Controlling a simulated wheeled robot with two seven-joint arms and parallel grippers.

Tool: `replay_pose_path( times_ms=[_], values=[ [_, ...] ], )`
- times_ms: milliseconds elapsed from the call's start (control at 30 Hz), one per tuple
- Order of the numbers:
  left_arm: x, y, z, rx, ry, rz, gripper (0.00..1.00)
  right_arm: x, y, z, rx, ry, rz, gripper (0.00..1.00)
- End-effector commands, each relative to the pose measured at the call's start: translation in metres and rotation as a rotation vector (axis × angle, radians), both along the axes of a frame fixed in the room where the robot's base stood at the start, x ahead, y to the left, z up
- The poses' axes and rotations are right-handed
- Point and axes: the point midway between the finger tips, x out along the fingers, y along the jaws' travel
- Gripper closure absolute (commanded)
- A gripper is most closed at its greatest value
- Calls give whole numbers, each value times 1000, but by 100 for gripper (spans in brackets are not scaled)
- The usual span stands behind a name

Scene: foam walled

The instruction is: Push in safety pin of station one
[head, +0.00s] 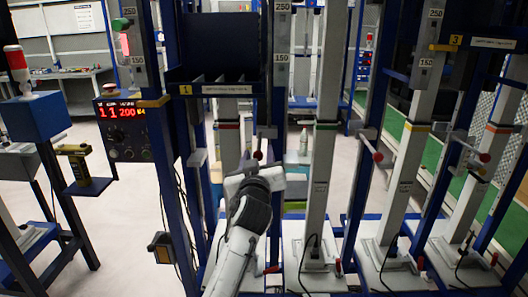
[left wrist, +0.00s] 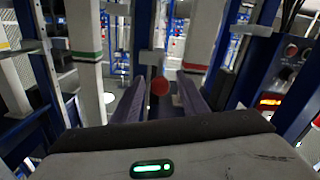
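Station one carries a yellow label "1" (head: 186,90) on its shelf. Its safety pin has a red ball knob (head: 257,155) on the blue post below the shelf, just above my left gripper in the head view. My left gripper (head: 250,170) is reaching up to the post, and its fingers are mostly hidden by my own wrist there. In the left wrist view the red knob (left wrist: 160,86) shows between the two dark fingers (left wrist: 160,100), which stand apart with gaps on both sides. How far the pin sits in the post is hidden. My right gripper is not in view.
A control box (head: 122,130) with a red display stands left of the station. Blue posts and pale columns (head: 318,190) stand close on the right, with similar red knobs (head: 377,156). A yellow handheld device (head: 78,160) sits on a stand. The floor (head: 120,235) at left is clear.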

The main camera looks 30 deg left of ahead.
Motion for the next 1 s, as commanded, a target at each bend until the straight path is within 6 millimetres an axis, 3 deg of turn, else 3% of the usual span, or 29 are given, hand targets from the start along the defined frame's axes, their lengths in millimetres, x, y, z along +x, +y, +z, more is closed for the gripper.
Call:
replay_pose_path(
  times_ms=[333,567,767,1000],
  values=[
    [1,3,0,0,0,0,62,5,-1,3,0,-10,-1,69],
    [1,3,0,0,0,0,100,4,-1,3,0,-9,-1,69],
    [3,4,-1,0,0,1,100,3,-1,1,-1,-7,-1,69],
    [37,31,-3,2,-1,9,100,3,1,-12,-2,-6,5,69]
  ],
)
